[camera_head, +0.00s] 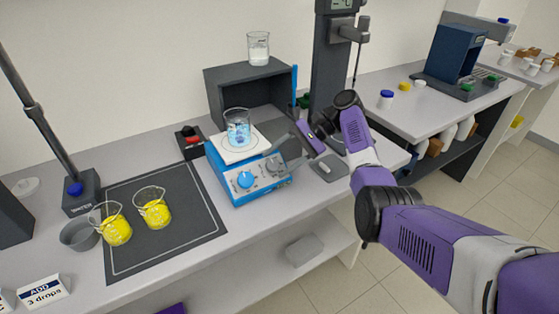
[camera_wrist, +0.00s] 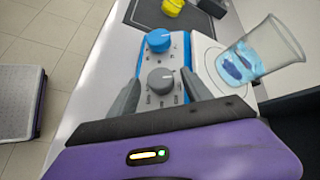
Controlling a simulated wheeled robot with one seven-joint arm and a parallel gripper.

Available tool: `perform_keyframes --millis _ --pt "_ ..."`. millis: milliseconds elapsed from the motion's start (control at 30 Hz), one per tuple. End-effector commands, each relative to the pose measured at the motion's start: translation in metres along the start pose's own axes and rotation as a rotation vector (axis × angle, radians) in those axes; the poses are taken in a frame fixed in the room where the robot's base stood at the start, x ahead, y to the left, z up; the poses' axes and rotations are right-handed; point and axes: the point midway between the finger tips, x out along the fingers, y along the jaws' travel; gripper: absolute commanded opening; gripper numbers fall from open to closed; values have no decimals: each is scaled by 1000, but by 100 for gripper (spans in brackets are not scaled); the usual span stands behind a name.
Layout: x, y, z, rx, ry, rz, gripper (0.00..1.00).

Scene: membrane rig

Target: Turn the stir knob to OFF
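The blue and white hotplate stirrer (camera_head: 236,190) carries a blue knob (camera_head: 246,180) and a grey knob (camera_wrist: 160,81) on its front panel. The panel print is too small to read, so I cannot tell which is the stir knob by label. Both knobs show in the wrist view, the blue one (camera_wrist: 159,40) beyond the grey. My gripper (camera_wrist: 161,75) is open at the panel, with a finger on each side of the grey knob and visible gaps. In the head view my gripper (camera_head: 278,158) partly covers the panel's right end.
A beaker of blue liquid (camera_head: 238,128) stands on the stirrer's top plate, close beside my gripper. Two beakers of yellow liquid (camera_head: 153,209) stand on a dark mat (camera_head: 190,238) at left. A dark box (camera_head: 232,88) with a beaker on top stands behind.

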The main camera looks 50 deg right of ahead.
Motion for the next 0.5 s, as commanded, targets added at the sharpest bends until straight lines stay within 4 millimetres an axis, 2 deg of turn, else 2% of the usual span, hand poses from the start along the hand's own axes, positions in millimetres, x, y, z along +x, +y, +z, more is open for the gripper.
perform_keyframes --millis 233,500 --pt "-11 0 -1 0 2 -3 57" --pt "-56 -1 0 1 3 -2 57"
